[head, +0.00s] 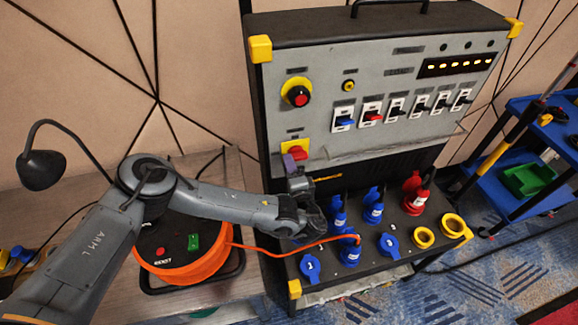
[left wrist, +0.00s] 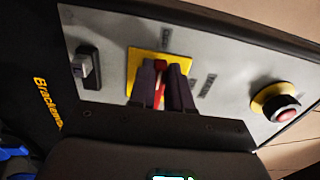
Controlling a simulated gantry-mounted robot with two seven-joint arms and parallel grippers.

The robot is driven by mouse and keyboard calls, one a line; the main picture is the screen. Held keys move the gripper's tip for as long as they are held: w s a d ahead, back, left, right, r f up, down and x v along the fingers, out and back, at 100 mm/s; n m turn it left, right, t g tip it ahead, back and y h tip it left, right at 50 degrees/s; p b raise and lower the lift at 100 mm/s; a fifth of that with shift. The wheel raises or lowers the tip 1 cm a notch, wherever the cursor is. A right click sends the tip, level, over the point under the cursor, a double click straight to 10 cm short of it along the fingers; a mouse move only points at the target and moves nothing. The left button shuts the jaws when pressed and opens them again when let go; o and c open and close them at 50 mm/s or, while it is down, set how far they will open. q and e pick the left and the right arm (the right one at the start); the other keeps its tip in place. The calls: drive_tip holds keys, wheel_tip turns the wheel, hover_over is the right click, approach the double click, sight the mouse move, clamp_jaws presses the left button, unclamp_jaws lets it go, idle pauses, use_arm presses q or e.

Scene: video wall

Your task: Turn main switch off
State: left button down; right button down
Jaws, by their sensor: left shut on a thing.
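The main switch is a red handle on a yellow plate (head: 285,147), low on the left of the grey panel of a black power box. In the left wrist view the yellow plate (left wrist: 136,60) has the red handle (left wrist: 160,90) standing between the two dark fingers. My left gripper (head: 293,166) reaches up to the switch from below, and in the left wrist view its fingers (left wrist: 163,82) are shut on the red handle. The fingers hide part of the handle and plate, and I cannot read the switch's position marks. My right gripper is not in view.
A red emergency button on yellow (head: 299,95) sits above the switch. A row of breakers (head: 372,113) is to the right. Blue and red plugs (head: 373,210) stand on the ledge below. An orange cable reel (head: 180,258) lies under my left arm. A blue cart (head: 525,170) is at right.

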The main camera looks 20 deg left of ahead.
use_arm(q)
drive_tip(key=c, duration=1.1)
unclamp_jaws()
drive_tip(key=shift+o, duration=0.2)
drive_tip(key=shift+s+d, duration=0.1)
drive_tip(key=p+v, duration=0.8)
drive_tip(key=v, duration=0.2)
drive_tip(key=shift+s+d, duration=0.2)
drive_tip(key=shift+f, duration=0.15)
